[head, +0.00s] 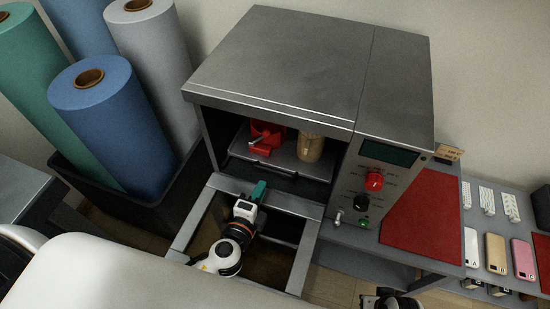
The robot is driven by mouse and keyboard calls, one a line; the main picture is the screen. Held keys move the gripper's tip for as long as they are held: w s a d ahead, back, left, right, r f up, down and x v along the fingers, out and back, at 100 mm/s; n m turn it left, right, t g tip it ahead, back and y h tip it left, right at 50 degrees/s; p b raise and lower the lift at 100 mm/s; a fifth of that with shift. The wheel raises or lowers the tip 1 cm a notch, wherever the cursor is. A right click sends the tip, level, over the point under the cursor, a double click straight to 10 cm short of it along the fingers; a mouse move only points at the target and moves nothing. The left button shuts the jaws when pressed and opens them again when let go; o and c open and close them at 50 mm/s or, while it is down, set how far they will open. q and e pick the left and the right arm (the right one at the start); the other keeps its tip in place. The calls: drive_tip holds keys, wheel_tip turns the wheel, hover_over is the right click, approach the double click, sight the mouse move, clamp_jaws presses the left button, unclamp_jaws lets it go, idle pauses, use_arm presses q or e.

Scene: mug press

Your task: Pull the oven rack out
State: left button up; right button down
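The oven (300,60) is a grey metal box with its front open and its windowed door (190,218) folded down. The oven rack (285,158) is a dark tray inside the opening, with a handle bar along its front edge. A red press-like object (268,133) and a tan cylinder (310,148) stand on it. My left gripper (259,190) is over the open door, its teal fingertips pointing at the rack front and seemingly a little short of it. Its finger gap is not clear. A dark part at the bottom edge may be my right gripper (390,302), mostly cut off.
The control panel with a red knob (374,181) is right of the opening. A red mat (423,215) lies on the bench beside it, with several phone-like items farther right. A black bin (110,200) with large coloured rolls stands left.

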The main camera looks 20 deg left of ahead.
use_arm(q)
drive_tip(key=x, duration=1)
drive_tip(key=shift+w, duration=0.35)
drive_tip(key=shift+c, duration=0.3)
clamp_jaws()
